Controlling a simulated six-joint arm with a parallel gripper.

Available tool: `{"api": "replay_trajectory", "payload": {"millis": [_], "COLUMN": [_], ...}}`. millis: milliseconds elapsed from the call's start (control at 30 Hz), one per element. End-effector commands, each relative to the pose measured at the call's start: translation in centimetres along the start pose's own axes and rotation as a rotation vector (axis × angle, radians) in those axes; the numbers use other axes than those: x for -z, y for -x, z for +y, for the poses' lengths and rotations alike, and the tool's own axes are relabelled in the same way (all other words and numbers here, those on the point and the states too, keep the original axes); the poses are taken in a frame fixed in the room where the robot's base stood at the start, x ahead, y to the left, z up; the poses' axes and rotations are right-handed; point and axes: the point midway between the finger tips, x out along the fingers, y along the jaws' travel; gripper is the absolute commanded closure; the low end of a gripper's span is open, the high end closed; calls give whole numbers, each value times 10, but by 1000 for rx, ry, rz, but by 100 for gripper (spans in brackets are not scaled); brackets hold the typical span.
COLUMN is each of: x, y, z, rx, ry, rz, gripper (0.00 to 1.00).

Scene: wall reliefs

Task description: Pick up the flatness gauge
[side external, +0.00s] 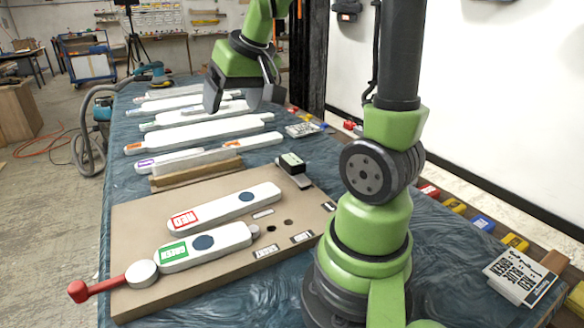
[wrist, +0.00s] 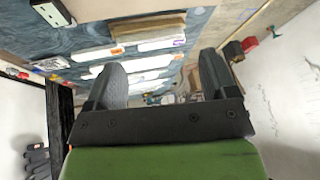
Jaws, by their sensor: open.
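No object is clearly marked as the flatness gauge, so I cannot tell which one it is. A small dark device with a pale face (side external: 291,161) stands at the back right corner of the tan board (side external: 140,220); a similar one (wrist: 50,12) is at the top left of the wrist view. Long white paddle-shaped pieces (side external: 200,134) lie in a row on the blue-covered table. My gripper (side external: 240,100) is open and empty over the far part of this row. In the wrist view, its fingers (wrist: 160,78) are apart, with white pieces beyond them.
White pieces labelled RED (side external: 225,206) and GREEN (side external: 205,247) lie on the board, near a red handle (side external: 105,288). A wooden block (side external: 196,174) lies behind the board. Printed cards (side external: 522,274) and coloured bins (side external: 482,222) line the right side, near the wall.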

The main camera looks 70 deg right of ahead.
Motion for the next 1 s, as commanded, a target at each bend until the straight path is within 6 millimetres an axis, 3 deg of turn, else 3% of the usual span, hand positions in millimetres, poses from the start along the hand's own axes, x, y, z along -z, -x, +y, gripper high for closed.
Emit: {"api": "replay_trajectory", "payload": {"millis": [33, 167, 300, 400, 600, 800, 1000], "x": [10, 21, 13, 3, -9, -13, -16], "y": [-19, -61, -96, -112, -131, -159, -174], "z": [26, 93, 158, 189, 212, 218, 220], "rx": [-41, -124, -185, -209, -224, -224, -224], "ry": [-36, -92, -141, -166, -179, -178, -179], "rz": [-24, -63, -105, -125, -142, -142, -142], "gripper": [21, 21, 21, 21, 21, 21, 21]}}
